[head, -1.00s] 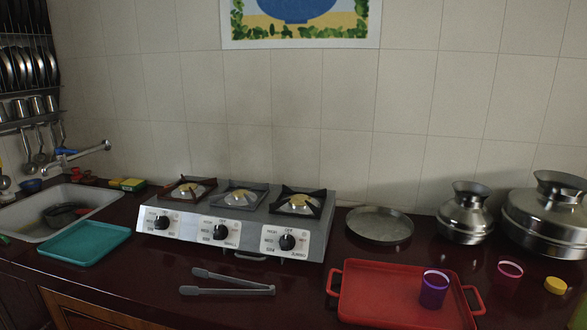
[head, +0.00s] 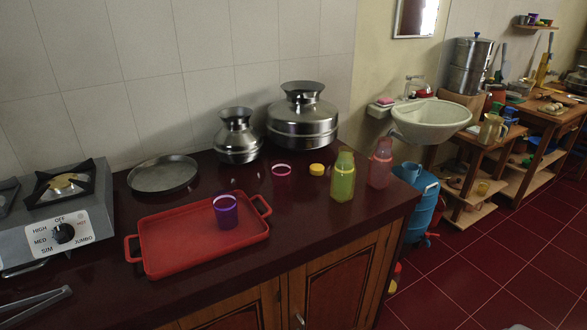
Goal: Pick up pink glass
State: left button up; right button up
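A small glass with a bright pink rim (head: 281,171) stands upright on the dark red counter (head: 330,225), in front of the steel pots. Its lower part blends into the dark counter. A purple glass (head: 226,212) stands on the red tray (head: 175,232), nearer and to the left of it. Neither of my grippers shows in the head view.
Steel pots (head: 303,118) stand behind the pink-rimmed glass. A yellow lid (head: 317,169), a green bottle (head: 343,177) and a pink bottle (head: 380,165) are to its right. The stove (head: 62,225) and a round metal plate (head: 163,174) are left.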

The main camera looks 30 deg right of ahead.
aim_at(281, 177)
jog(key=z, duration=1)
